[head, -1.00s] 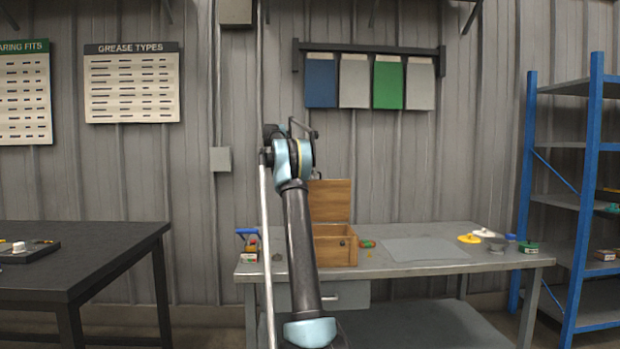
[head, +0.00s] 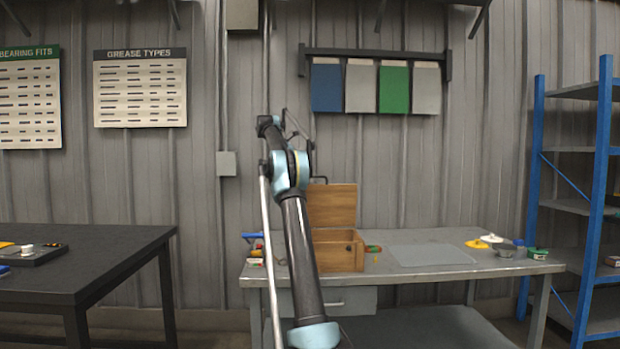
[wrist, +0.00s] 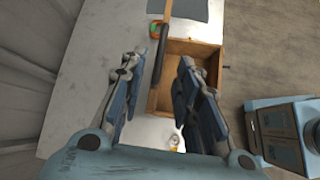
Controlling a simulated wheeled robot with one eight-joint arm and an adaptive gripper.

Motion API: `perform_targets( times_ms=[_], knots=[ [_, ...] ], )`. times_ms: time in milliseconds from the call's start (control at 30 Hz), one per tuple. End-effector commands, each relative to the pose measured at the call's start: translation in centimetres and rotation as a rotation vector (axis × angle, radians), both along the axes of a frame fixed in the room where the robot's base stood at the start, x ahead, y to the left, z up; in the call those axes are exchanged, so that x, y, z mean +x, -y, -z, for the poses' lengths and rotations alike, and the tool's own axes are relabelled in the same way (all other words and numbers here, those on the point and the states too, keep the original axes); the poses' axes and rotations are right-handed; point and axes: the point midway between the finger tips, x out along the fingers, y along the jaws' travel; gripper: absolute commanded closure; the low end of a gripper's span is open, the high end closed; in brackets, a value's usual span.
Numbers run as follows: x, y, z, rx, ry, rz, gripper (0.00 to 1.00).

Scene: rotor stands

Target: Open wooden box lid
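The wooden box (head: 345,257) stands on the grey metal workbench, partly behind my arm. Its lid (head: 334,205) stands upright at the back, so the box is open. In the wrist view I look down into the open box (wrist: 213,58), and the lid (wrist: 167,10) shows as a narrow brown edge. A dark bar, which looks like the lid handle (wrist: 160,55), runs along it between my fingers. My gripper (wrist: 158,65) is open, one finger on each side of the lid, with visible gaps. The gripper is not clearly visible in the head view.
The workbench (head: 385,285) holds a grey mat (head: 432,255), small red and green parts (head: 373,249) beside the box, and yellow and white pieces (head: 490,239) at right. A dark table (head: 90,240) is at left, a blue shelf rack (head: 600,170) at right.

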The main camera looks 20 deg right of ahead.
Motion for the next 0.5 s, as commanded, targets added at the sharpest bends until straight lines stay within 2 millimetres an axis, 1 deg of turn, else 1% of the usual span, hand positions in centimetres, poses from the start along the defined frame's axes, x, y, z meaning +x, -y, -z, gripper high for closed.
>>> perform_targets(
  times_ms=[33, 67, 200, 333, 500],
  knots=[
    [0.1, -0.7, -0.6, 0.0, 0.001, -0.002, 0.7],
    [0.1, -1.1, -0.9, 0.0, 0.001, -0.002, 0.7],
    [0.2, -2.0, -1.9, 0.0, -0.001, -0.001, 0.7],
    [0.2, -2.6, -2.4, 0.0, -0.001, -0.001, 0.7],
    [0.2, -2.9, -2.7, 0.0, -0.001, -0.001, 0.7]
  ],
)
